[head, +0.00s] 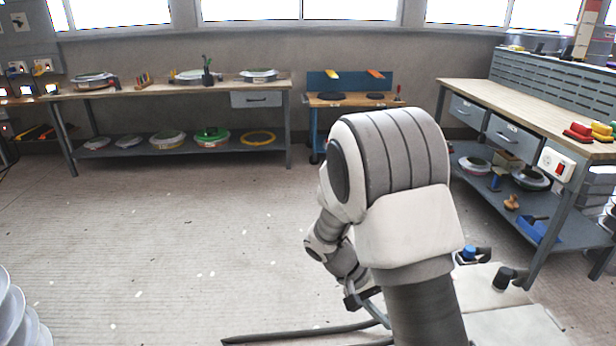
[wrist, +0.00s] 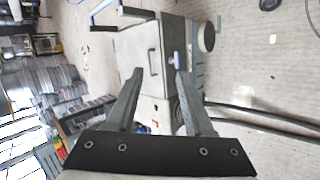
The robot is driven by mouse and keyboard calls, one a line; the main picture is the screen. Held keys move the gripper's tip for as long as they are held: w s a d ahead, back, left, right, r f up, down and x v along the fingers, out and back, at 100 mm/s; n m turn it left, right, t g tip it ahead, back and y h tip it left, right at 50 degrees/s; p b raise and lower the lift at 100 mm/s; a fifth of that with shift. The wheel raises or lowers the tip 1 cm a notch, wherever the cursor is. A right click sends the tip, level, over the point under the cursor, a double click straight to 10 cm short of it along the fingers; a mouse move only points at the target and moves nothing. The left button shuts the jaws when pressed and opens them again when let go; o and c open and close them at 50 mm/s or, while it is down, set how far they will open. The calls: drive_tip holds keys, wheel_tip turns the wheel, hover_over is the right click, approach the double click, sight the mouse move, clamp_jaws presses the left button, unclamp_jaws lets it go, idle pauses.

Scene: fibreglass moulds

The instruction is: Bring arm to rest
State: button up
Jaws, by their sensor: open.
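My gripper (wrist: 158,82) shows in the wrist view with its two grey fingers apart and nothing between them. In the head view my arm is folded in front of the camera, right of the middle, and hides part of the floor and the benches behind it. Only a dark part of the gripper (head: 362,297) shows there, low beside the arm and partly hidden, above the floor.
A long workbench (head: 200,91) with round moulds stands along the back wall. A small blue cart (head: 350,104) stands beside it. Another workbench (head: 540,109) with drawers is at the right, near my arm.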

drive_tip(key=s+a+r+n+t+y, duration=0.15)
drive_tip(key=s+r+t+y, duration=0.25)
drive_tip(key=s+r, duration=0.55)
drive_tip(key=s+a+r+n+t+y, duration=0.15)
drive_tip(key=s+r+t+y, duration=0.4)
drive_tip(key=r, duration=0.75)
wheel_tip(320, 180, up, 15)
drive_tip(key=s+g+h+p, duration=0.1)
drive_tip(key=p, duration=1.3)
drive_tip(key=shift+a+f+m+p, duration=0.2)
drive_tip(key=shift+a+m+p, duration=0.1)
drive_tip(key=shift+a+p, duration=0.1)
